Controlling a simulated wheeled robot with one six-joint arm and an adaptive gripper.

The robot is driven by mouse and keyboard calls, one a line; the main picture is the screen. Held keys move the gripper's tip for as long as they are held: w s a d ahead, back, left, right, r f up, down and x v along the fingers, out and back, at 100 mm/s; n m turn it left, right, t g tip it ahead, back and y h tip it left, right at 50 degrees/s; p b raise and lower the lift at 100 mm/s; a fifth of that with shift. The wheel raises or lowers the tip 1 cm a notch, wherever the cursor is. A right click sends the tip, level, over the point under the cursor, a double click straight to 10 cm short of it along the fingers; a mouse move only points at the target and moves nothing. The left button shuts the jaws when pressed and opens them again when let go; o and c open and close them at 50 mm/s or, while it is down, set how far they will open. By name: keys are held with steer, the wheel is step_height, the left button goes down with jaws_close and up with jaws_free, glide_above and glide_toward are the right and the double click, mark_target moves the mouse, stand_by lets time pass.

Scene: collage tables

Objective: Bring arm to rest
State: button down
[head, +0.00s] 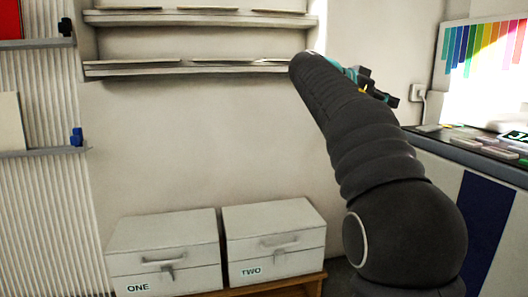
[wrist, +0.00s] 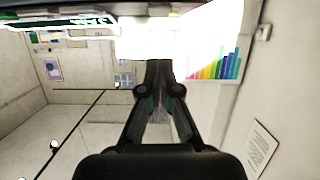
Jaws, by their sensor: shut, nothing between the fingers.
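My arm rises from the lower right of the head view and reaches up toward the wall. My gripper (head: 386,97) is at its far end, in the air above the near end of the right-hand counter. In the wrist view my gripper (wrist: 159,66) points away from the camera with its fingers together and nothing between them. The wrist picture appears upside down. The arm's lower part hides some of the floor and counter front.
Two white boxes, marked ONE (head: 165,235) and TWO (head: 274,228), stand on a wooden bench (head: 290,284). Wall shelves (head: 190,69) hang above. A counter (head: 445,152) with flat items and a colour chart (head: 484,50) are at right. A ribbed panel (head: 42,190) is at left.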

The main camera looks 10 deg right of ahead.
steer(key=w+a+f+n+t+y, duration=0.2)
steer(key=w+a+f+n+y, duration=0.15)
steer(key=f+n, duration=0.5)
steer(key=s+a+f+n+y, duration=0.3)
steer(key=a+f+n, duration=0.1)
steer(key=f, duration=0.7)
steer(key=s+a+f+n+y, duration=0.1)
steer(key=s+a+f, duration=0.3)
steer(key=s, duration=0.6)
steer(key=s+a+f+n+t+y, duration=0.1)
steer(key=s+a+f+y, duration=0.3)
steer(key=s, duration=0.6)
steer(key=s+a+f+n+y+p, duration=0.1)
steer(key=s+a+f+y, duration=0.2)
steer(key=s, duration=0.8)
step_height(320, 180, down, 4)
steer(key=a, duration=0.2)
steer(key=shift+a+t, duration=0.3)
steer(key=shift+a, duration=0.05)
steer(key=shift+n, duration=0.25)
